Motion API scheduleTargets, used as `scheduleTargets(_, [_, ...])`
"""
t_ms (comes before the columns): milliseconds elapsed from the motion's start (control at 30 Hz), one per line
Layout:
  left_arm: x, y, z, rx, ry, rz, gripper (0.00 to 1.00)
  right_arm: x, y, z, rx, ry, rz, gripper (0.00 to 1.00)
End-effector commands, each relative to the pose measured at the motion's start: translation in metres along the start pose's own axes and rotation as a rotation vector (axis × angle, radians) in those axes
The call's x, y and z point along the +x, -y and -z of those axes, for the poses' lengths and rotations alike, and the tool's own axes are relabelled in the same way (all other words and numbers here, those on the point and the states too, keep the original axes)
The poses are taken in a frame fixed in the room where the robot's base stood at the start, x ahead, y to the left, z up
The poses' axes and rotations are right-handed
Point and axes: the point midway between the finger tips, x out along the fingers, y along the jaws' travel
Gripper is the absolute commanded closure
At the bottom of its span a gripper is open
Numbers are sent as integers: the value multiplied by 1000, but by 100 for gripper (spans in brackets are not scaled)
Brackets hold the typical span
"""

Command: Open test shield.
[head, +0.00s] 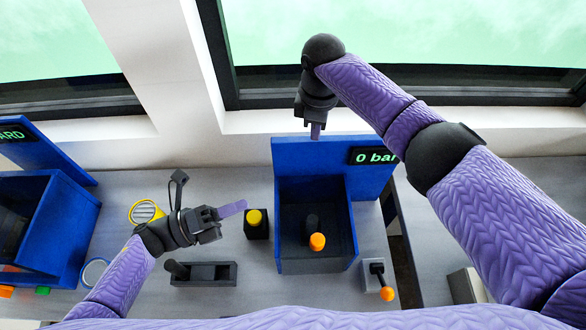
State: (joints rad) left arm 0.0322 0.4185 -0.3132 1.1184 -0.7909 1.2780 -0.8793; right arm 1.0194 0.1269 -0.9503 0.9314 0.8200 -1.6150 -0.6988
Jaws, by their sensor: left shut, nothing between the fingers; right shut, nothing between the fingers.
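A blue test station with an upright back panel (300,152) reading "0 bar" stands right of centre. In front of the panel is a blue-walled box (284,222); I cannot tell which part is the shield. Inside the box outline is a dark post with an orange knob (317,241). My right gripper (316,131) is shut and empty, pointing down at the panel's top edge; I cannot tell whether it touches. My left gripper (234,208) is shut and empty, left of the box, pointing right toward a black block with a yellow button (254,217).
A lever with an orange ball (387,293) stands right of the box. A dark fixture (204,273) lies in front of my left gripper. A yellow-rimmed round container (145,212) and another blue station (40,225) are at left. Windows and a wall close off the back.

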Motion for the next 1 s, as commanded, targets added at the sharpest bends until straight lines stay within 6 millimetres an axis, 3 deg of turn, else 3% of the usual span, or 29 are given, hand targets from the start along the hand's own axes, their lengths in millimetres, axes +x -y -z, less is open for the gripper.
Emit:
scheduleTargets(167, [16,4,10,50,-106,6,100,0,0,0,-1,-1,-1,100])
scheduleTargets(600, [109,5,18,46,-97,8,100,0,0,1,-1,-1,-1,100])
scheduleTargets(800, [116,5,-12,45,-96,2,100,0,0,1,-1,-1,-1,100])
scheduleTargets(1000, [118,5,-20,43,-97,2,100,0,0,1,-1,-2,-1,100])
